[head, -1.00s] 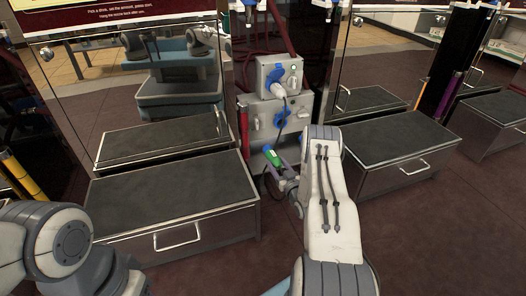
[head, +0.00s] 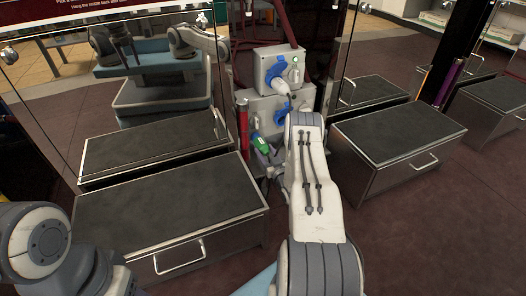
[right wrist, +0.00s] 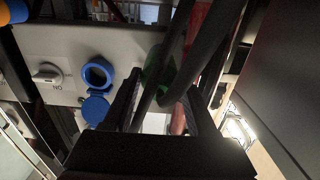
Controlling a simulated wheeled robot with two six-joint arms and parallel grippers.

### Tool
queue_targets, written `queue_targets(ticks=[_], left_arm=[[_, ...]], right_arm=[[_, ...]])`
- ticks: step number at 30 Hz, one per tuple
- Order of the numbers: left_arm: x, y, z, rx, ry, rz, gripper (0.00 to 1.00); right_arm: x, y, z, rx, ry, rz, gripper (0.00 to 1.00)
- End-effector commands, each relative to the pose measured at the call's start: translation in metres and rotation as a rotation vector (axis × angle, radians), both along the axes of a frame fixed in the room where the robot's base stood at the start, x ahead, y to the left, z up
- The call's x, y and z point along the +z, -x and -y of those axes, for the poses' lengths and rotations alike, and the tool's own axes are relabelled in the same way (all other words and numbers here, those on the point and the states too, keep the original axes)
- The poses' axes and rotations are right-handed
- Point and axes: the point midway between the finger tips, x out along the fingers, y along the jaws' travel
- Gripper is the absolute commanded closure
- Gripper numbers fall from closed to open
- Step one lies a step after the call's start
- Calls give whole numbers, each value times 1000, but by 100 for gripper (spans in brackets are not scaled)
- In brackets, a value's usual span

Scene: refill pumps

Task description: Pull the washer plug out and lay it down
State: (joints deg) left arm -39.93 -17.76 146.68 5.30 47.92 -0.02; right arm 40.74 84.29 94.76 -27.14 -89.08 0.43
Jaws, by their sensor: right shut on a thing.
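The washer plug, which I take to be the green one (head: 261,143), is in my right gripper (head: 268,158), below and left of the lower blue socket (head: 282,104). In the right wrist view, the fingers (right wrist: 164,95) are shut around the green plug (right wrist: 153,72) and a black cable, which partly hide it. There the blue socket (right wrist: 97,73) beside them is empty, its lid (right wrist: 95,107) swung open. The plug is apart from this socket. My left arm shows at the lower left, its gripper out of view.
A white-and-blue plug (head: 284,87) sits in the upper socket box (head: 284,62). A red post (head: 242,125) stands left of the boxes. Dark-topped metal steps flank them, left (head: 170,205) and right (head: 398,135). Brown floor (head: 430,230) is clear at right.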

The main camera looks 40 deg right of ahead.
Motion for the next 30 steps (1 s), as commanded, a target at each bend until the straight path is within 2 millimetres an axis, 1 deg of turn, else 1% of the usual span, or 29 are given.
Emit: queue_targets(ticks=[1, 12, 18, 23, 30], left_arm=[[-5, 0, 0, 0, 0, 0, 50], [-35, 0, 0, 0, 0, 0, 50], [-47, 0, 0, 0, 0, 0, 50], [-51, 0, 0, 0, 0, 0, 50], [-51, 0, 0, 0, 0, 0, 50]], right_arm=[[-5, 1, 1, -2, 0, 1, 100], [-38, 0, 0, 0, 0, 2, 100], [-53, -1, -1, 2, 1, 2, 100], [-59, -1, -1, 2, 0, 2, 100], [-60, -1, -1, 2, 0, 2, 100]])
